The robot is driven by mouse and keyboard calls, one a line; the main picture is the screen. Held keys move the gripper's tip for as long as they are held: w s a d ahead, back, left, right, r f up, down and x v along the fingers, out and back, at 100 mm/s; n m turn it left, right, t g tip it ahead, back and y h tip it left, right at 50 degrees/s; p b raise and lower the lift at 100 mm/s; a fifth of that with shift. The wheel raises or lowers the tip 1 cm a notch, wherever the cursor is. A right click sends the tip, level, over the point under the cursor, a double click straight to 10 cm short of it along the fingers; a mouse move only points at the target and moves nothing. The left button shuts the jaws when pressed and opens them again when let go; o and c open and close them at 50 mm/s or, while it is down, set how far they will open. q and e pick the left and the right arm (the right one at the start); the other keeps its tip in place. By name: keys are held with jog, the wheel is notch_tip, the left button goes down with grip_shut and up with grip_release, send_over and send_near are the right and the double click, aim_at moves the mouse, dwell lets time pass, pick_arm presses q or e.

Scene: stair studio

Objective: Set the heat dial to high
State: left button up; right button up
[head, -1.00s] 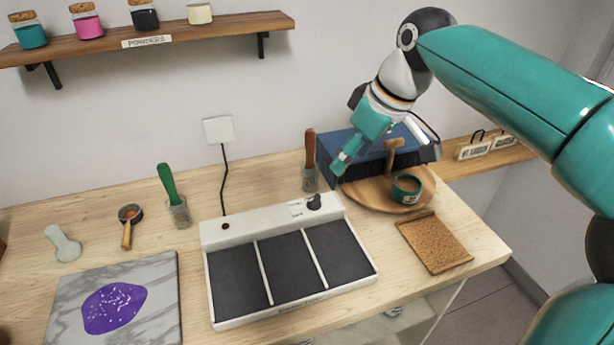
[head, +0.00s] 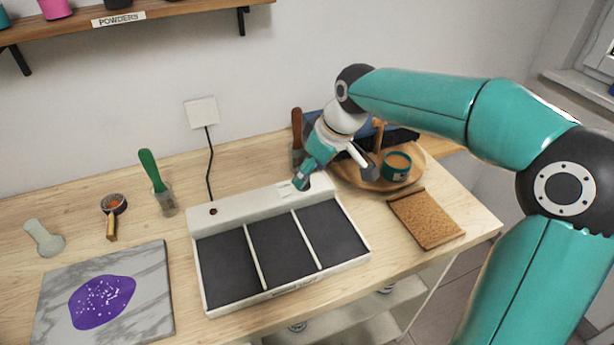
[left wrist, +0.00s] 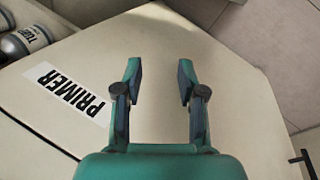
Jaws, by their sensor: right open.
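The white heating unit (head: 240,211) with dark panels lies on the wooden bench. In the earlier head view its black dial is at the back right corner of the unit. Now my right gripper (head: 303,180) comes down over that corner and mostly hides the dial. It is open, with its fingertips at the dial; I cannot tell whether they touch it or which way the dial points. In the left wrist view my left gripper (left wrist: 160,85) is open and empty, its two fingers apart above a pale surface.
A round wooden tray (head: 425,166) with a teal cup (head: 397,165) and a dark blue box stand near the right gripper. A brown-handled tool (head: 297,130) is behind the dial corner. A cork mat (head: 426,218) lies right. A marble slab (head: 155,300) lies left.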

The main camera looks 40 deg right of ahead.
jog(key=shift+x, duration=1.3)
jog(key=shift+c, duration=0.3)
jog(key=c, duration=1.1)
